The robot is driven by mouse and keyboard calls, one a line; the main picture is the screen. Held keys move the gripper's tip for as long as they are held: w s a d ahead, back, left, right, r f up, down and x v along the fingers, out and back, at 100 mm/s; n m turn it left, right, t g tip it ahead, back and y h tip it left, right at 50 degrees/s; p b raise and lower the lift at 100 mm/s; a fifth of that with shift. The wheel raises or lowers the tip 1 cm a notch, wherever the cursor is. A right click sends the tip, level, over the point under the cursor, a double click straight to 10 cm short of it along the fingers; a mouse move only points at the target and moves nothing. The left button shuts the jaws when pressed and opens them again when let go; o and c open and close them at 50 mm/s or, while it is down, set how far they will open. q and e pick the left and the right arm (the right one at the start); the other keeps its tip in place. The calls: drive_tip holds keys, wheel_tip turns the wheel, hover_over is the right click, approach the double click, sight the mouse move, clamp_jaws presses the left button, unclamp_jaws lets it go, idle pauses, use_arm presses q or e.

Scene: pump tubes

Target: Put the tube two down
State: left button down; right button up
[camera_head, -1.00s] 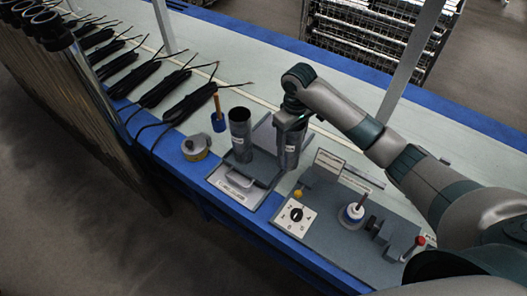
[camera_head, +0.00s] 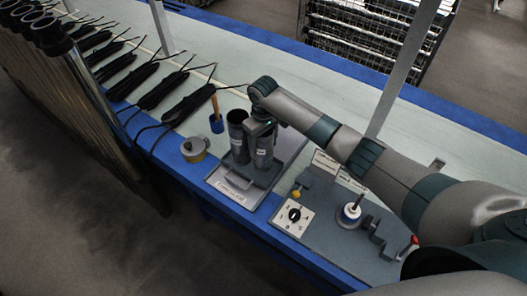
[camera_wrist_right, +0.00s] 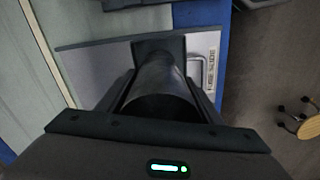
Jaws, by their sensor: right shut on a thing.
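A dark grey metal tube (camera_head: 263,154), tube two by the task's name, is upright in my right gripper (camera_head: 262,130) over the right part of a grey holder (camera_head: 231,194) with a white label. A second dark tube (camera_head: 237,136) stands upright in the holder, close on its left. I cannot tell whether the held tube's lower end touches the holder. In the right wrist view, the gripper's two fingers sit on either side of the held tube (camera_wrist_right: 160,82), with the holder's plate (camera_wrist_right: 202,58) beyond it. My left gripper is out of view.
Black cable bundles (camera_head: 184,97) lie on the table at the back left.

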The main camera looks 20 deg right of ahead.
drive_tip(key=shift+f+p, duration=0.5)
drive_tip(key=shift+f, duration=1.45)
drive_tip(key=shift+f, duration=0.15)
drive_tip(key=o, duration=1.3)
wheel_tip(320, 180, up, 12)
drive_tip(key=b, duration=0.2)
